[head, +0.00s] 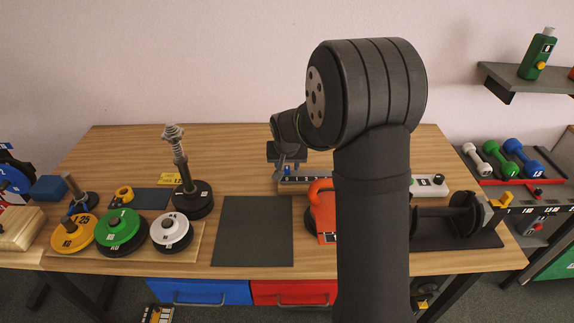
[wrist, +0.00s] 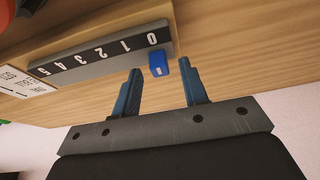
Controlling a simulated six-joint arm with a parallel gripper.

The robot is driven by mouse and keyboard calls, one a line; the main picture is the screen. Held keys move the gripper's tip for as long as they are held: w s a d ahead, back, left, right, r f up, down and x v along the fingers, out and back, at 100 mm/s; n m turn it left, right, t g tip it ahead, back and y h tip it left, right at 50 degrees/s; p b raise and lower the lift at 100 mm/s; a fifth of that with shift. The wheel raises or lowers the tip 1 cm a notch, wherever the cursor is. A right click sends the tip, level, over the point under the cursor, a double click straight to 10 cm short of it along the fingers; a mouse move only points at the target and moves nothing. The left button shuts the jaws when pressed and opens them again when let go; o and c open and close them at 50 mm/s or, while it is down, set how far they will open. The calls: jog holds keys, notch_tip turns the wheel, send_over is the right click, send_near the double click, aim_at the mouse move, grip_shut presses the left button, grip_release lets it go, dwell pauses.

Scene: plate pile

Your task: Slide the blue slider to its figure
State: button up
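The blue slider (wrist: 158,64) sits at the 0 end of a grey rail (wrist: 108,59) with a black strip numbered 0 to 5. My gripper (wrist: 161,68) is open, its two fingers apart with the slider between or just ahead of the tips. I cannot tell whether either finger touches it. A white label (wrist: 18,82) with upside-down print lies past the 5 end; its figure is not clearly readable. In the head view, my gripper (head: 287,164) is over the left end of the rail (head: 322,182), and a bit of blue shows there.
An orange-red kettlebell (head: 322,208) stands in front of the rail, partly behind my arm. A post on a black base (head: 192,199) and coloured weight plates (head: 120,230) are to the left. A dark mat (head: 252,231) lies bare at the front middle.

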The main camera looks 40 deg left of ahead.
jog(key=shift+f, duration=0.2)
grip_shut()
jog(key=shift+w+d, duration=1)
jog(key=shift+w, duration=0.15)
grip_release()
